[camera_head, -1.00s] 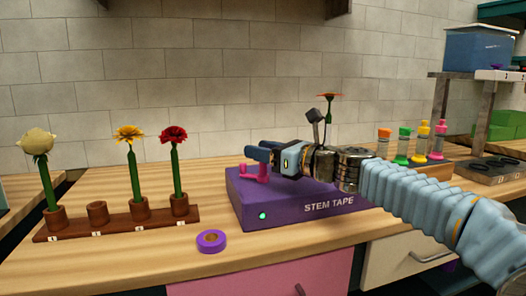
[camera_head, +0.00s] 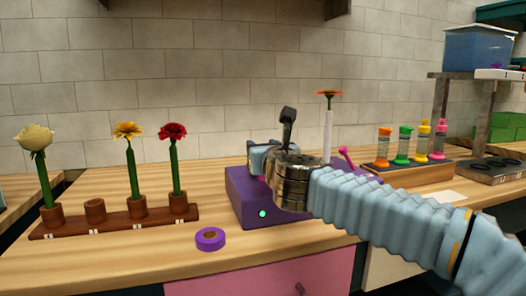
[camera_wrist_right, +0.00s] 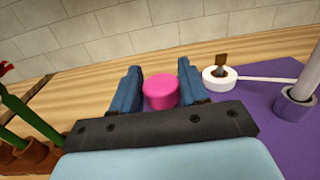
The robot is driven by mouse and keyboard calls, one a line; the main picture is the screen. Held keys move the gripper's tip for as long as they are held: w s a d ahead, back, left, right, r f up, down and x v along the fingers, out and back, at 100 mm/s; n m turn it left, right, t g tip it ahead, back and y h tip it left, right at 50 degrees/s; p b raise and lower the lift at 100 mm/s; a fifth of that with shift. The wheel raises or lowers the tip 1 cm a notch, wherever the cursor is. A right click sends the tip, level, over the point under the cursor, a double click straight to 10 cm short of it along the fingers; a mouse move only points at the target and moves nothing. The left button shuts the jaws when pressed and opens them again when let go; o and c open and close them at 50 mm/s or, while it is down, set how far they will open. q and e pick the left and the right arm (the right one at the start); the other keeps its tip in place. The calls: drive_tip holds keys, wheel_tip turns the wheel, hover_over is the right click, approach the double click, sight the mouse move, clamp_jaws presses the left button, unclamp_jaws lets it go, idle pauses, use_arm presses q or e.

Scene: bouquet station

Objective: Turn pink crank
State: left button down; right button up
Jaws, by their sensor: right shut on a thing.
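The purple stem tape box (camera_head: 240,205) stands on the wooden counter with a green light on its front. My right gripper (camera_wrist_right: 161,85) is over its left part, shut on the pink crank's round knob (camera_wrist_right: 160,91), which sits between the two blue fingers in the wrist view. The rest of the crank is hidden. My left gripper is out of view.
A wooden rack (camera_head: 115,222) with several cups holds white, yellow and red flowers at left. A purple tape roll (camera_head: 210,239) lies in front of the box. Colored bottles (camera_head: 403,146) stand behind my right arm.

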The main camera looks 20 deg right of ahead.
drive_tip(key=shift+m+h, duration=0.4)
drive_tip(key=shift+h, duration=0.2)
drive_tip(key=o, duration=0.9)
drive_tip(key=s, duration=0.4)
drive_tip(key=s+b, duration=0.1)
drive_tip(key=s, duration=0.4)
drive_tip(key=s+a+b, duration=0.1)
drive_tip(key=s, duration=0.3)
drive_tip(key=shift+s+a, duration=0.1)
drive_tip(key=shift+s, duration=0.3)
